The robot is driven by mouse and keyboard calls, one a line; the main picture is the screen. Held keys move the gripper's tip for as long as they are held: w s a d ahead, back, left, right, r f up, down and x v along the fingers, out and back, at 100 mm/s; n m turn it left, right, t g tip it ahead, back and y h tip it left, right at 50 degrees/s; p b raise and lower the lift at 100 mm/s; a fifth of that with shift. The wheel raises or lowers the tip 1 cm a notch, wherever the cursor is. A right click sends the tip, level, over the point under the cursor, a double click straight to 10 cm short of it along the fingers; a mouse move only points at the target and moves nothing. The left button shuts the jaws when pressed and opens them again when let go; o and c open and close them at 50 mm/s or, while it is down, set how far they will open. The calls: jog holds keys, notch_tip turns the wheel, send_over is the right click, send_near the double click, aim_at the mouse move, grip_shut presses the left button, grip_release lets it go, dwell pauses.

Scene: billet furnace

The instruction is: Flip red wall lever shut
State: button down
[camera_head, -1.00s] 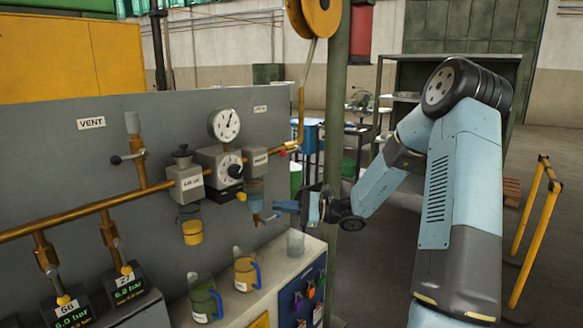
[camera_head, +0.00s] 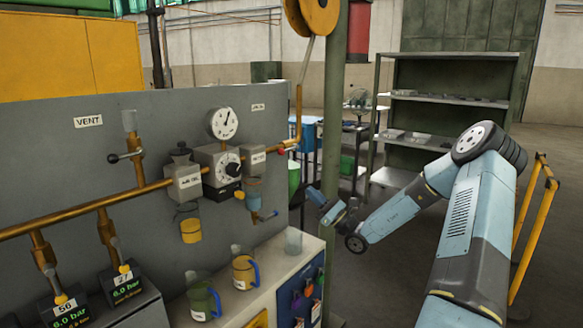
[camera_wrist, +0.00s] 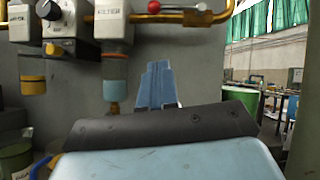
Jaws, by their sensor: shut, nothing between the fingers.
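A small red knob (camera_head: 282,151) shows at the right end of the panel, by the brass pipe. In the wrist view a red ball (camera_wrist: 154,7) sits on the brass pipe near the top edge, with a silver rod to its right; the top edge cuts off this part, so I cannot tell the lever's full position. My gripper (camera_head: 314,193) is shut and empty, to the right of the panel's end and below the red knob, apart from both. In the wrist view my gripper's fingers (camera_wrist: 158,70) are together, pointing up, below and right of the filter.
A black-knobbed lever (camera_head: 114,158) is by the VENT label. A green post (camera_head: 333,120) stands close to my gripper. Mugs (camera_head: 244,270) stand on the ledge below.

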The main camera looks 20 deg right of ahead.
jog(key=s+r+x, duration=0.1)
jog(key=r+x, duration=0.1)
jog(key=x, duration=1)
jog(key=shift+r, duration=0.35)
jog(key=shift+d+r+m, duration=0.1)
jog(key=shift+d+m, duration=0.1)
jog(key=shift+m, duration=0.2)
